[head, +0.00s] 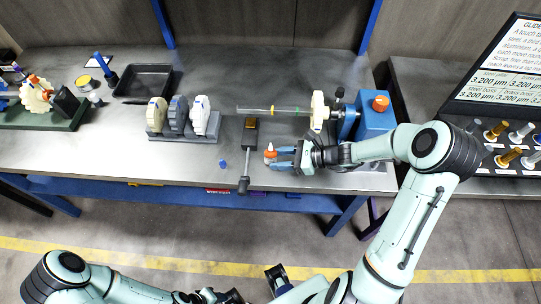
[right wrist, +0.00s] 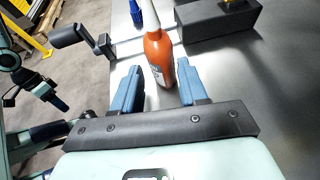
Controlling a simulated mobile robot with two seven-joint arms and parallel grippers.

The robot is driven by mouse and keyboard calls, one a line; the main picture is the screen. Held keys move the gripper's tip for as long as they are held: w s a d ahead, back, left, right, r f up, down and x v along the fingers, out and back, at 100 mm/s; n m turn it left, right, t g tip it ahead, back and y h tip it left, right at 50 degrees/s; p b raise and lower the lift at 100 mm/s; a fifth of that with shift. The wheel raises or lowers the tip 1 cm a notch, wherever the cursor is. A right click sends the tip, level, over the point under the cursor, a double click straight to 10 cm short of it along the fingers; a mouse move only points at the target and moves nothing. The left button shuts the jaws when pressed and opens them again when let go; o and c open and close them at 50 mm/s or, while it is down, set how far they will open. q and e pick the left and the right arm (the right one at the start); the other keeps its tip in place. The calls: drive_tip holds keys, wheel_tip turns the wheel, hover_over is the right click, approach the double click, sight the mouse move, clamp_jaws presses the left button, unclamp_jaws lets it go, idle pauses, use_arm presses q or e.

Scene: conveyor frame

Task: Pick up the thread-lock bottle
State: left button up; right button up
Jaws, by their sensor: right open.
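The thread-lock bottle (right wrist: 160,58), orange-red with a white nozzle, stands on the grey workbench. In the head view the bottle (head: 270,153) is small and partly hidden by my right gripper (head: 282,156). In the right wrist view my right gripper (right wrist: 159,80) is open, its two blue fingers apart. The bottle shows between and just beyond the fingertips, with its lower part between them.
A small blue cap-like item (head: 222,164) and a dark crank handle (head: 244,182) are left of the bottle. A wheel rack (head: 184,137) stands further left. The bench front edge is close.

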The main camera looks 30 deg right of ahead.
drive_tip(key=x, duration=0.5)
drive_tip(key=shift+w+r, duration=0.25)
drive_tip(key=shift+r, duration=0.1)
drive_tip(key=c, duration=0.7)
drive_tip(key=shift+r, duration=0.1)
drive_tip(key=shift+c, duration=0.2)
